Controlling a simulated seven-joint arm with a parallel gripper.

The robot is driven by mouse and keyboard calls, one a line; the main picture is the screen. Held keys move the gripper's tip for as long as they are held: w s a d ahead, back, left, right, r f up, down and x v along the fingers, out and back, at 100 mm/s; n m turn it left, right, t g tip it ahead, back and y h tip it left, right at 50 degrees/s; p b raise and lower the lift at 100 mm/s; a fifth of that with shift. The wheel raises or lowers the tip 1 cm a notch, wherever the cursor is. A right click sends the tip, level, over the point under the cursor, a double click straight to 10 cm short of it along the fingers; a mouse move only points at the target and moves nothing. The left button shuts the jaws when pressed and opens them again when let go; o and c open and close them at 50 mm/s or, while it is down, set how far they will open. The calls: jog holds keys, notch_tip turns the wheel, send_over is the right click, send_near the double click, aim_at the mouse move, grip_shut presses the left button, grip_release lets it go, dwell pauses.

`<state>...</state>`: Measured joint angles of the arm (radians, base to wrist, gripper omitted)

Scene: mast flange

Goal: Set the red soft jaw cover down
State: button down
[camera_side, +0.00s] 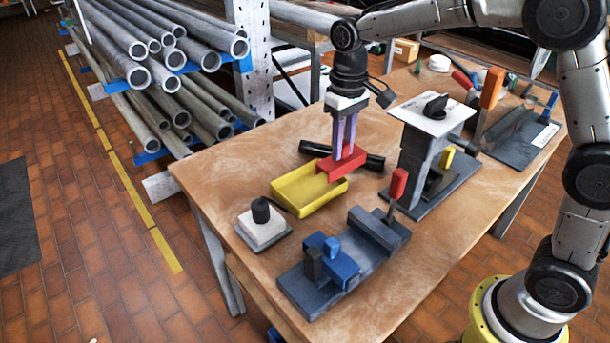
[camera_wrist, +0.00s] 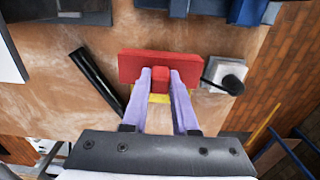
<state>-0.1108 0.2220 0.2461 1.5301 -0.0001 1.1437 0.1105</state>
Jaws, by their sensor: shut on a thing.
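The red soft jaw cover (camera_side: 343,166) is in my gripper (camera_side: 345,148), above or at the back right end of the yellow tray (camera_side: 288,205) in the side view. In the wrist view the red cover (camera_wrist: 132,66) lies crosswise, and the pale purple fingers of my gripper (camera_wrist: 160,78) are shut on its raised middle tab. A strip of the yellow tray (camera_wrist: 158,98) shows beyond the cover between the fingers; the cover hides much of it. I cannot tell whether the cover touches the tray.
A black cylinder (camera_side: 367,161) lies right behind the tray. A white block with a black knob (camera_side: 258,231) stands left of a dark vise (camera_side: 380,233) with blue jaw. A grey stand with a white plate (camera_side: 430,117) rises at right. Bare wood lies left of the tray.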

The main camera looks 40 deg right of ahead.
jog(key=w+f, duration=0.3)
jog(key=w+a+f, duration=0.1)
jog(key=w+f, duration=0.1)
jog(key=w, duration=0.2)
jog(key=w+f, duration=0.3)
jog(key=w, duration=0.1)
jog(key=shift+w+a+f, duration=0.15)
jog(key=shift+f, duration=0.15)
jog(key=shift+w+f, duration=0.1)
jog(key=shift+f, duration=1.5)
jog(key=shift+f, duration=0.2)
jog(key=c, duration=0.7)
grip_release()
